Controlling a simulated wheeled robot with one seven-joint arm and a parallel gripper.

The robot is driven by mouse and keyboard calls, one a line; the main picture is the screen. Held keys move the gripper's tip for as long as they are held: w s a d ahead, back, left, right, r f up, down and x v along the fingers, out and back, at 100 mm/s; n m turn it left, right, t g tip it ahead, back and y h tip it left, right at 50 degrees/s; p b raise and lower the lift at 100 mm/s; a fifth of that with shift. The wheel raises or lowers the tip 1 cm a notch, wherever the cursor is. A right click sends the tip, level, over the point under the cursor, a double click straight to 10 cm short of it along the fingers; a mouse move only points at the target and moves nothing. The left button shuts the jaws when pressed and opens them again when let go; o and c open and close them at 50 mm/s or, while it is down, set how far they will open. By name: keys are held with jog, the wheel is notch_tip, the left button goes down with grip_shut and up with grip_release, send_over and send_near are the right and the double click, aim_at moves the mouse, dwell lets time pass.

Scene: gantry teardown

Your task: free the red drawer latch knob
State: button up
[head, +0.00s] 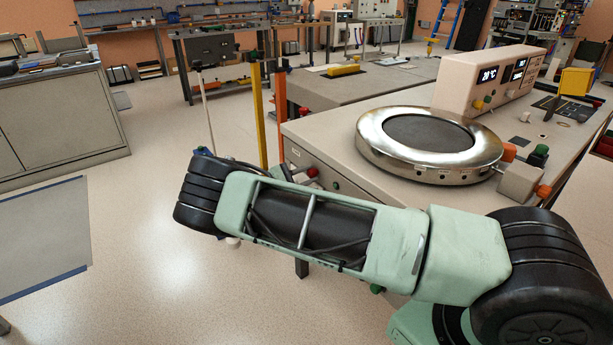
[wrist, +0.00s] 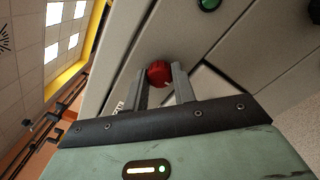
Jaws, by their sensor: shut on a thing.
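The red drawer latch knob (wrist: 159,73) is a round red knob on the pale front panel of the bench. In the wrist view it sits between the two grey fingers of my gripper (wrist: 160,84), which are shut on its sides. In the head view the red knob (head: 311,171) shows just above my arm, on the bench front. My gripper is mostly hidden behind the arm there. Whether the knob is turned or pulled out cannot be told.
A metal ring (head: 375,150) and a control box (head: 455,85) stand on the bench. A yellow post (head: 257,115) rises left of the knob. Open floor lies left.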

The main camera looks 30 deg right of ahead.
jog(key=shift+a, duration=0.1)
jog(key=o, duration=1)
jog(key=a, duration=0.5)
jog(key=a+b, duration=0.1)
jog(key=a, duration=1.1)
jog(key=shift+s+a+b, duration=0.2)
jog(key=shift+s+b, duration=0.1)
